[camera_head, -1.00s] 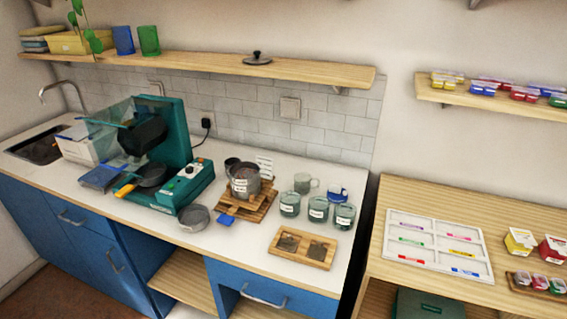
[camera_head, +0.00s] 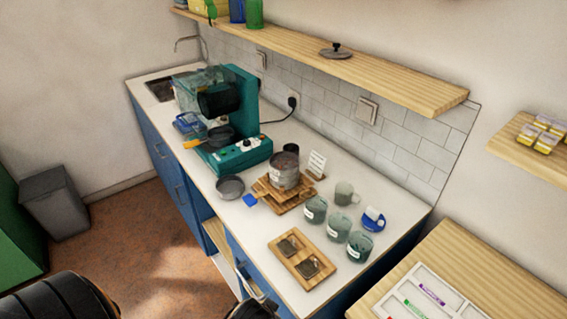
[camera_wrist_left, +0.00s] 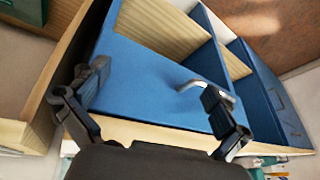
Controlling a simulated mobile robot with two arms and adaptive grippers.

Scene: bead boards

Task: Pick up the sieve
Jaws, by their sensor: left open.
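A round, shallow grey metal vessel (camera_head: 230,187), which looks like the sieve, sits on the white counter in front of the teal machine. Its mesh is too small to make out. My left gripper (camera_wrist_left: 155,90) is open and empty in the left wrist view, its two black fingers spread in front of the blue cabinet front. In the head view, part of the left gripper (camera_head: 254,308) shows at the bottom edge, below the counter's front edge and well apart from the sieve. My right gripper is not in view.
The teal machine (camera_head: 236,152) stands behind the sieve. A labelled pot (camera_head: 284,174) on a wooden stand is to its right, with glass jars (camera_head: 316,209) beyond. A wooden tray (camera_head: 300,259) lies near the front edge. A wooden shelf (camera_head: 380,70) hangs above.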

